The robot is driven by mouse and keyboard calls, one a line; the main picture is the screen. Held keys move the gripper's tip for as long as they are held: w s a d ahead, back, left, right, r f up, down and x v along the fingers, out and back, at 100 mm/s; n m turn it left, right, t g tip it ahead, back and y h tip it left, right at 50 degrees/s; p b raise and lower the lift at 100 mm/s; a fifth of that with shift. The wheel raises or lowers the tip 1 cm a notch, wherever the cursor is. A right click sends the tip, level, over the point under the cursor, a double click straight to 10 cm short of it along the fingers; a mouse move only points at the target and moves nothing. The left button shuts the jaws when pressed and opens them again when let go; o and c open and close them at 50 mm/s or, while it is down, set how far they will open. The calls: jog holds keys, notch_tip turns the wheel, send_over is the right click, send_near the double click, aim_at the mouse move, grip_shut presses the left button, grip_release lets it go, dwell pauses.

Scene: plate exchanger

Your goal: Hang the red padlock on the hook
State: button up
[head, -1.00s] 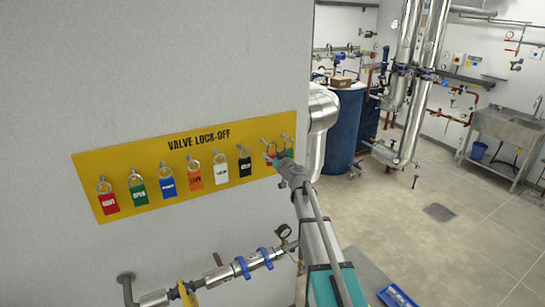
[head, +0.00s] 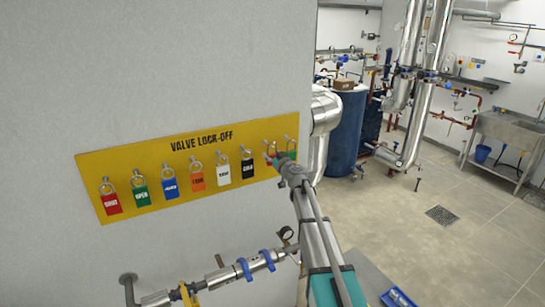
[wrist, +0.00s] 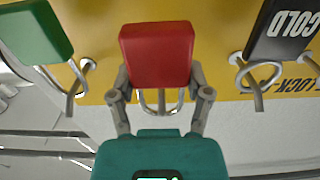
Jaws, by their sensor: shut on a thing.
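The red padlock (wrist: 157,52) is between the two fingers of my gripper (wrist: 159,78) in the wrist view, which looks upside down. Its metal shackle (wrist: 160,100) shows between the fingers, against the yellow board. I cannot tell whether the shackle is around the hook or only in front of it. In the head view, my gripper (head: 280,162) is at the right end of the board, and only a little of the red padlock (head: 270,157) shows. The hook there is mostly hidden.
The yellow "VALVE LOCK-OFF" board (head: 190,152) carries several padlocks on hooks, including another red one (head: 112,204) at far left. The black padlock (head: 247,168) and a green padlock (head: 291,148) are the close neighbours. Pipes (head: 215,279) run below.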

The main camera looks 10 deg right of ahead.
aim_at(273, 155)
jog(key=shift+x, duration=0.85)
jog(key=shift+s+f, duration=0.1)
jog(key=shift+s, duration=0.05)
dwell(0.4)
jog(key=v, duration=0.8)
jog(key=shift+r, duration=0.2)
dwell(1.3)
jog(key=shift+f, duration=0.15)
dwell(1.1)
notch_tip(273, 155, down, 21)
jog(key=b, duration=2.1)
jog(key=shift+f, duration=0.15)
